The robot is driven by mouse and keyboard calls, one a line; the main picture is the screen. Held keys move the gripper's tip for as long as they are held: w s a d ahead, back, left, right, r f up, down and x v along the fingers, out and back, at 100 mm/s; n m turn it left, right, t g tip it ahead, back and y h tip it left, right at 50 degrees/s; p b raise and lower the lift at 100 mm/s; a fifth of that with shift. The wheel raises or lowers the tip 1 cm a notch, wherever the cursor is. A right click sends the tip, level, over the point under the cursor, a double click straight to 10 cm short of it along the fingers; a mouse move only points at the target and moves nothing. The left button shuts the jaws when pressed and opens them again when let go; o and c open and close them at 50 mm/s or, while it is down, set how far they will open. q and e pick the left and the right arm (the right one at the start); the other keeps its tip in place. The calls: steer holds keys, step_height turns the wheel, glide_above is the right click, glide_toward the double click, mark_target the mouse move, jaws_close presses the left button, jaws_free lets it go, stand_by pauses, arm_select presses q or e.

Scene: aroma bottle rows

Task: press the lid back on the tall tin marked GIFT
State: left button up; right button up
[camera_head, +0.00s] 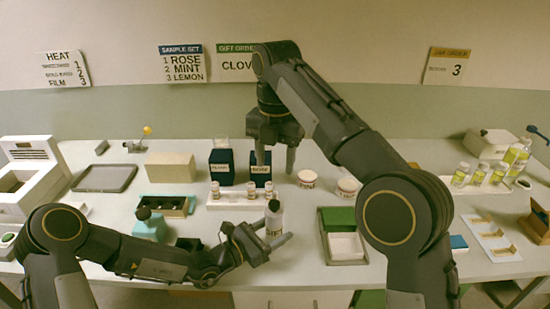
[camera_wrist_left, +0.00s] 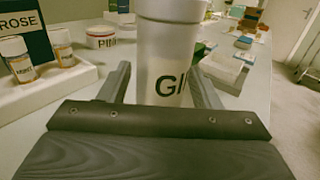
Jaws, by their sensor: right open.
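The tall tin (camera_head: 273,222) is a pale grey cylinder with a dark top, upright near the front middle. In the left wrist view the tin (camera_wrist_left: 165,60) shows the letters "GI"; the rest of its marking and its top are out of sight. I cannot tell how the lid sits on it. My right gripper (camera_head: 277,164) is open and empty, pointing down behind the tin.
A white rack (camera_head: 231,200) with small bottles stands left of the tin, with dark blue boxes (camera_head: 221,167) behind. Round tubs (camera_head: 307,179) are beyond it. A green and white box (camera_head: 346,246) is to the right. Bare table lies between the tin and that box.

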mark_target(267, 234)
arm_select(q)
steer(key=shift+o, duration=0.3)
steer(key=shift+a, duration=0.1)
steer(key=shift+s+a, duration=0.25)
steer(key=b+v, duration=0.1)
steer(key=v, duration=0.6)
